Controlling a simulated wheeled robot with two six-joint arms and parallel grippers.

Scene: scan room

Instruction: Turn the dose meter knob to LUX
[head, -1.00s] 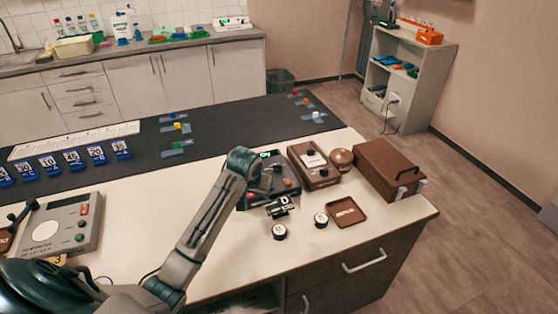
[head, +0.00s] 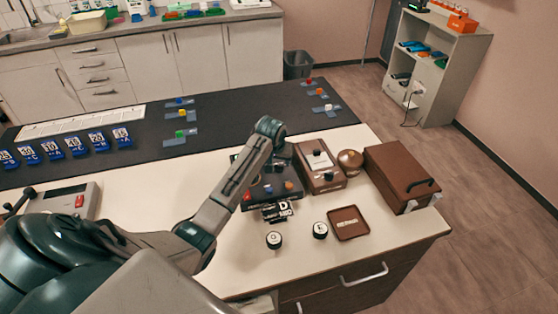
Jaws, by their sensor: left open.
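My left arm reaches across the table, and its gripper (head: 282,152) points down over the back of a dark control box (head: 262,196). The gripper is small and partly hidden by my wrist; it is open. The dark box carries a blue and an orange button; my arm covers part of its top. To its right stands a brown box (head: 327,184) with a pale panel and a dark knob (head: 317,152). I cannot tell which box is the dose meter, and no LUX marking is readable. My right gripper is not in view.
A brown ball-like item (head: 350,161) and a brown case (head: 400,175) stand at right. A grey device (head: 68,202) is at left.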

